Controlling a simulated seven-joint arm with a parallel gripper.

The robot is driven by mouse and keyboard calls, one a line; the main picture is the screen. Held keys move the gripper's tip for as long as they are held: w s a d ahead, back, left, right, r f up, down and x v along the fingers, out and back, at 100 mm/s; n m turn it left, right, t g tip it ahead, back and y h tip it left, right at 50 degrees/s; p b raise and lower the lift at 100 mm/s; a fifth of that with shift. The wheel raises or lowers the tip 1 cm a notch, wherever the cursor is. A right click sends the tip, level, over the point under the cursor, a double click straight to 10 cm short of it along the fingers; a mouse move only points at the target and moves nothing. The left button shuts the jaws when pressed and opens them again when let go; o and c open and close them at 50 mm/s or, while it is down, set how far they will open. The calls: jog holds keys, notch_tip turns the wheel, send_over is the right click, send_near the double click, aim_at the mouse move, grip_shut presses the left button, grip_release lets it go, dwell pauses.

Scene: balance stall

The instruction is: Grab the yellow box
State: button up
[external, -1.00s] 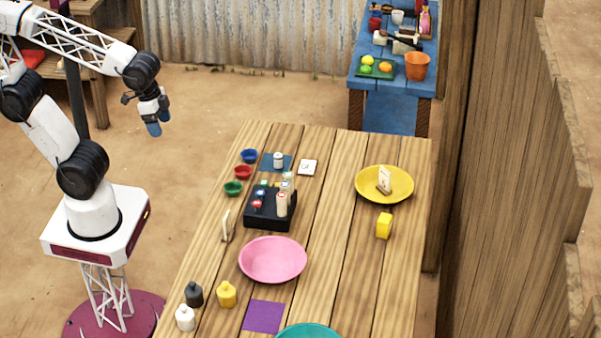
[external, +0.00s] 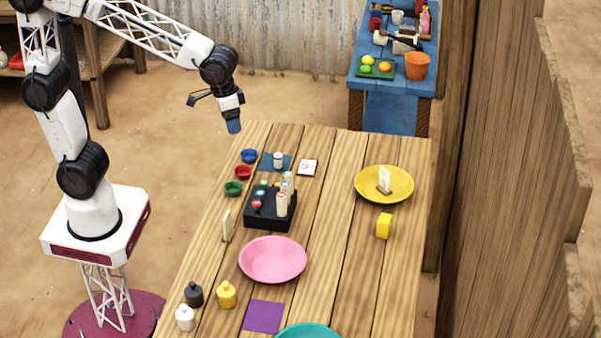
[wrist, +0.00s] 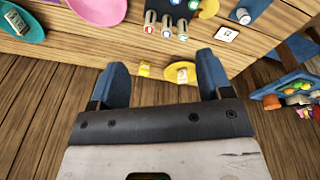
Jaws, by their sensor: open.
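The yellow box (external: 384,226) stands on the wooden table (external: 345,290), near its right edge and just in front of the yellow plate (external: 370,196). It also shows small in the wrist view (wrist: 144,68), near the table edge and beside the yellow plate (wrist: 189,77). My gripper (external: 234,126) is up in the air off the table's far left corner, well apart from the box. In the wrist view its two blue fingers (wrist: 158,80) are spread with nothing held between them; the box appears in the gap, but far off.
A card stands on the yellow plate. A black stand (external: 262,222) with several small items, a pink plate (external: 272,260) and small bowls (external: 243,172) lie left of the box. The boards around the box are clear. A wooden wall (external: 500,180) rises to the right.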

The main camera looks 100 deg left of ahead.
jog(key=w+f+n, duration=0.3)
jog(key=w, duration=1)
jog(key=n+g, duration=0.2)
jog(key=n, duration=0.6)
send_over(385, 218)
jog(key=f, duration=2.2)
jog(key=shift+s+f, duration=0.15)
jog(key=shift+s, duration=0.1)
jog(key=shift+w+f, duration=0.25)
jog(key=shift+f, duration=0.05)
jog(key=shift+f, duration=1.3)
jog(key=shift+f, duration=2.6)
